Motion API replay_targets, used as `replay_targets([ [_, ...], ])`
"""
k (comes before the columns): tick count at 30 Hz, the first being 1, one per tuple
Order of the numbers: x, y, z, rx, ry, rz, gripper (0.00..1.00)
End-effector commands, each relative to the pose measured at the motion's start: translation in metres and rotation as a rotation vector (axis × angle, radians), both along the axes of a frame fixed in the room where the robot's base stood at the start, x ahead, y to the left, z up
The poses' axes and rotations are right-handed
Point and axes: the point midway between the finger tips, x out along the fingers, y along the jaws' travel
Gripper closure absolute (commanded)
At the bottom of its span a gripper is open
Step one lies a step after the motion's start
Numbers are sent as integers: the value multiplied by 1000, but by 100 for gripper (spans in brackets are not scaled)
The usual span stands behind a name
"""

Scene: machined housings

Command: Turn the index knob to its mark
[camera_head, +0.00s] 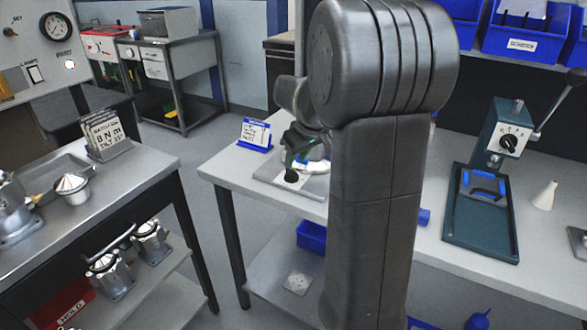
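My gripper (300,152) is low over the left end of the grey workbench, partly behind my own arm. Its fingers are too small and dark to tell their opening. Below it a flat metal plate (318,187) carries a round black knob (292,177) on a white face, and a shiny round part (318,166) beside the gripper. I cannot tell whether the gripper touches either. Another black knob (508,143) sits on a white numbered dial on the green press (483,215) at the right. Which one is the index knob is not clear, and its mark is not legible.
A blue-based card (255,134) stands behind the plate. A white cone (546,195) stands right of the press, whose lever (556,103) sticks up. Blue bins (518,30) line the shelf above. A left bench (150,165) holds metal housings; floor shows between the benches.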

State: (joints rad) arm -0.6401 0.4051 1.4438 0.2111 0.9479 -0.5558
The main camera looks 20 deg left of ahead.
Motion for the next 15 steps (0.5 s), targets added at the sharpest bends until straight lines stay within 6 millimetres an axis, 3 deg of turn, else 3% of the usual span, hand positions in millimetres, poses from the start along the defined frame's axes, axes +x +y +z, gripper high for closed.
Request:
replay_targets([
  [6, 6, 12, -33, -1, 1, -1, 66],
  [15, 9, 16, -45, 1, -1, -1, 66],
])
